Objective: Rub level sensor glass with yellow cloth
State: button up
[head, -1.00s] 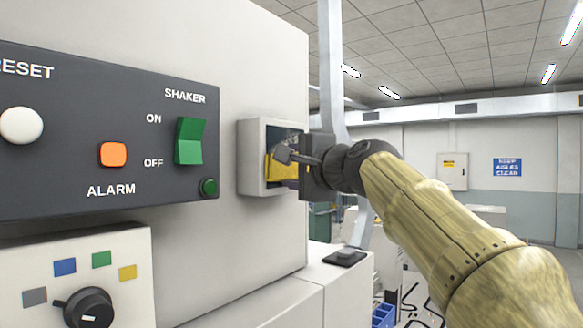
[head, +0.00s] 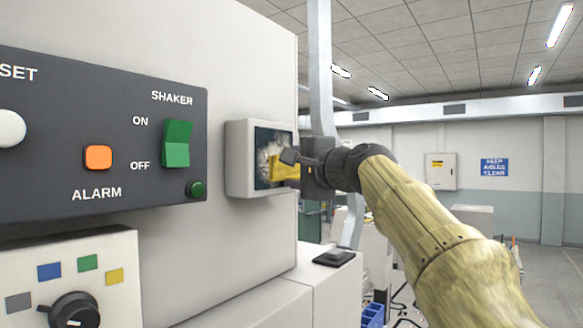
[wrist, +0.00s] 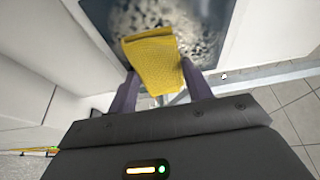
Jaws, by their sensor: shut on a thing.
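The level sensor is a white-framed box (head: 238,160) on the side of the light machine. Its dark glass (head: 262,140) carries a pale, speckled grey smear; the glass also shows at the top of the wrist view (wrist: 205,20). My gripper (head: 290,160) is shut on the yellow cloth (wrist: 155,55), with the folded cloth between its two fingers in the wrist view. The cloth (head: 284,168) is in front of the right part of the glass. I cannot tell whether it touches. Cloth and gripper hide part of the glass.
Left of the sensor is a dark control panel (head: 60,165) with a green shaker switch (head: 177,143) and an orange alarm button (head: 98,158). A grey vertical post (head: 320,70) stands behind my gripper. A low cabinet (head: 325,285) is below. Open floor lies right.

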jog(key=shift+w+d, duration=0.75)
jog(key=shift+w, duration=0.3)
jog(key=shift+p, duration=0.3)
jog(key=shift+r+p, duration=0.8)
jog(key=shift+r, duration=0.1)
jog(key=shift+s, duration=0.1)
jog(key=shift+s+a+b, duration=0.3)
jog(key=shift+s+a, duration=0.85)
jog(key=shift+s, duration=0.25)
jog(key=shift+a, duration=0.1)
